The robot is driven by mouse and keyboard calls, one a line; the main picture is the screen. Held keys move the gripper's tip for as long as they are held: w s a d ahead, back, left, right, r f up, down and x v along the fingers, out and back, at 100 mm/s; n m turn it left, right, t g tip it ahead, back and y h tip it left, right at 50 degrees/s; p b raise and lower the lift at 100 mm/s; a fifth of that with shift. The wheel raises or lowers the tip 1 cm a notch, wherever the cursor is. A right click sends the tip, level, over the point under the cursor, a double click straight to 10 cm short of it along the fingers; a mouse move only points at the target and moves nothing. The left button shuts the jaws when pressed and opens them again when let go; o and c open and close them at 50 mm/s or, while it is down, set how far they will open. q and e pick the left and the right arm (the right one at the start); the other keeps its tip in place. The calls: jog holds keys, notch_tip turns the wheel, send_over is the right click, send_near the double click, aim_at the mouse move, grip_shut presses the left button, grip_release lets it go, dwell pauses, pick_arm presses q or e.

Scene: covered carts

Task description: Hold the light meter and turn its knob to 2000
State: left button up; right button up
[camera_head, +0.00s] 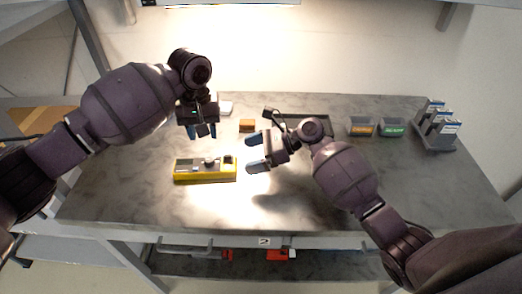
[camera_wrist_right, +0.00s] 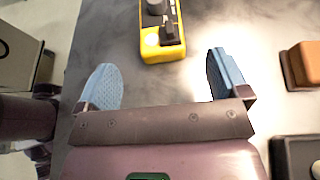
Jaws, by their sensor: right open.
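The light meter (camera_head: 190,179) has a yellow body with a grey face. It lies flat on the grey table, left of its middle. Its dark round knob (camera_head: 210,161) stands up from the face; the setting is too small to read.
An orange-brown block (camera_head: 247,126) lies behind the meter. A dark tray (camera_head: 318,126) is partly hidden by my right arm. The table's front is clear; a shelf lies below.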

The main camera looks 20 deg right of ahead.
aim_at(228, 162)
jog(key=x, duration=0.8)
